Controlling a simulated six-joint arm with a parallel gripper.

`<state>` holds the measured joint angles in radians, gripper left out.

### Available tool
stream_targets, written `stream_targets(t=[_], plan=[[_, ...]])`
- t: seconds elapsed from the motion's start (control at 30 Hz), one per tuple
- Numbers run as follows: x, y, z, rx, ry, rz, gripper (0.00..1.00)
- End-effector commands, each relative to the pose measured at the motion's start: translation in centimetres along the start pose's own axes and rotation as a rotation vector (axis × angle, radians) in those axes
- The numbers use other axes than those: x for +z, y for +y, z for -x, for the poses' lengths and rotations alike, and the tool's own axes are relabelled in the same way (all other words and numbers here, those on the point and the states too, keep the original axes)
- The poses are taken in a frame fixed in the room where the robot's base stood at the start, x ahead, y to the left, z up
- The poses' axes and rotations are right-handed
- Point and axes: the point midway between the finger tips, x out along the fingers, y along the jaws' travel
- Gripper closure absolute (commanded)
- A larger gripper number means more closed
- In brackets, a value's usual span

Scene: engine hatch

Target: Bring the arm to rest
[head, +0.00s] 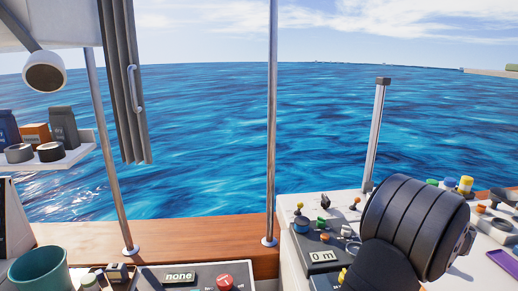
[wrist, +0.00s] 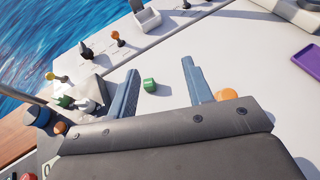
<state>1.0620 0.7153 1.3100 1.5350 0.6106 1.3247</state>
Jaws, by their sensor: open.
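My gripper (wrist: 160,67) shows in the wrist view with its two blue-grey fingers apart and nothing held between them. Beyond the fingers is the white console top (wrist: 215,40). A small green cap-like piece (wrist: 149,85) appears in the gap between the fingers, on the white top; it looks apart from both fingers. In the head view my dark, rounded arm link fills the lower right, and the fingers cannot be seen there.
Toggle levers (wrist: 115,36) and a white holder (wrist: 146,20) line the console edge. An orange knob (wrist: 226,94) is close to the right finger. A purple tablet (wrist: 306,55) lies at right. In the head view, a metal post (head: 376,135) and a rail pole (head: 271,120) stand upright.

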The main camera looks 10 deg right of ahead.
Motion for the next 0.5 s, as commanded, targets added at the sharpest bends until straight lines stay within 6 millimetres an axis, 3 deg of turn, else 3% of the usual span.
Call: stream_targets(t=[0.03, 0.5], plan=[[-0.1, 1.3, -0.7, 0.019, 0.004, 0.004, 0.54], [1.4, 10.0, -4.1, 0.128, 0.002, 0.051, 0.54]])
